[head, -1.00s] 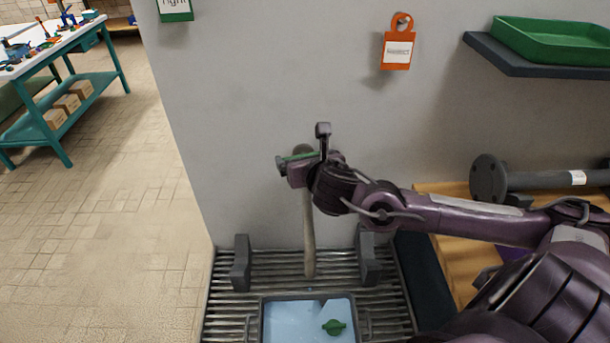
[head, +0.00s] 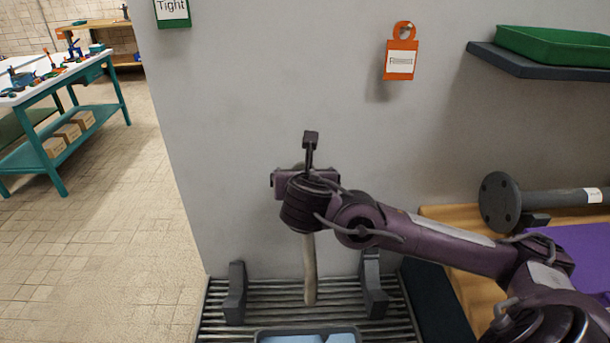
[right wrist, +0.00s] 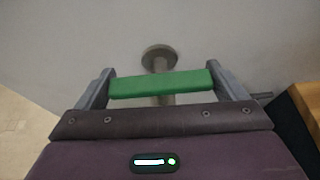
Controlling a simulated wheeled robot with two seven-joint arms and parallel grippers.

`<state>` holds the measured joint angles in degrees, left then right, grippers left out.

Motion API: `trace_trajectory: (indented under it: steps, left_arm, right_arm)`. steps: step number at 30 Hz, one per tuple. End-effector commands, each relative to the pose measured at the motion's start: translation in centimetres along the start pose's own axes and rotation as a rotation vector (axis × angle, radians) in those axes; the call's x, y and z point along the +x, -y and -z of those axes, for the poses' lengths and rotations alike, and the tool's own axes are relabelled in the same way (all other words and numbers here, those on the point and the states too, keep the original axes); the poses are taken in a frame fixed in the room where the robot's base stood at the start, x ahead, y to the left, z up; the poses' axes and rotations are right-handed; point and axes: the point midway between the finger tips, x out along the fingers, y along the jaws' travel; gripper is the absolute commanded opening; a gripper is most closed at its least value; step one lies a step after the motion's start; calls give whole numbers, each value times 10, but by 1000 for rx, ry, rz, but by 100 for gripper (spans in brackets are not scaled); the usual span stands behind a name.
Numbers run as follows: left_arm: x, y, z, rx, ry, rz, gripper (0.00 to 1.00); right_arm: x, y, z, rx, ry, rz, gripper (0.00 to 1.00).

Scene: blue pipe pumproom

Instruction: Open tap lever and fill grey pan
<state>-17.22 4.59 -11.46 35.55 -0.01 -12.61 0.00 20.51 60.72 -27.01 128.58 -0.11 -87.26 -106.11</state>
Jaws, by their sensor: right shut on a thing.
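My right gripper (right wrist: 160,88) is shut on the green tap lever (right wrist: 160,83), which spans between its two fingers in the right wrist view. In the head view my right wrist hides the lever. The tap's round wall flange (right wrist: 159,57) and pipe show behind it. The tap's pale spout (head: 310,270) hangs down below my wrist; I cannot tell whether water runs from it. The grey pan's rim (head: 305,331) shows at the bottom edge of the head view, with a light blue surface inside; most of it is cut off. My left gripper is not in view.
A slatted grate (head: 335,313) with two grey upright brackets, a left one (head: 236,292) and a right one (head: 373,284), lies below the tap. An orange tag (head: 401,58) hangs on the wall. A shelf (head: 540,60) and a flanged pipe (head: 550,200) are at right. Floor at left is open.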

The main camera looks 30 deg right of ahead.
Motion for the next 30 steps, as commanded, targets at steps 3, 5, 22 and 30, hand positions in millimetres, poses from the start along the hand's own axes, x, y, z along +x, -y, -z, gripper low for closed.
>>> trace_trajectory:
  steps: [3,5,22,30]
  left_arm:
    - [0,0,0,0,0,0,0]
    - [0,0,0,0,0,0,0]
    - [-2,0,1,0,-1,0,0]
    - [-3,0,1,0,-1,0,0]
  right_arm:
    - [0,1,0,2,-1,3,95]
    - [0,0,0,2,-1,2,100]
    - [-52,-1,0,2,-1,-3,100]
    - [-77,0,0,2,-1,2,100]
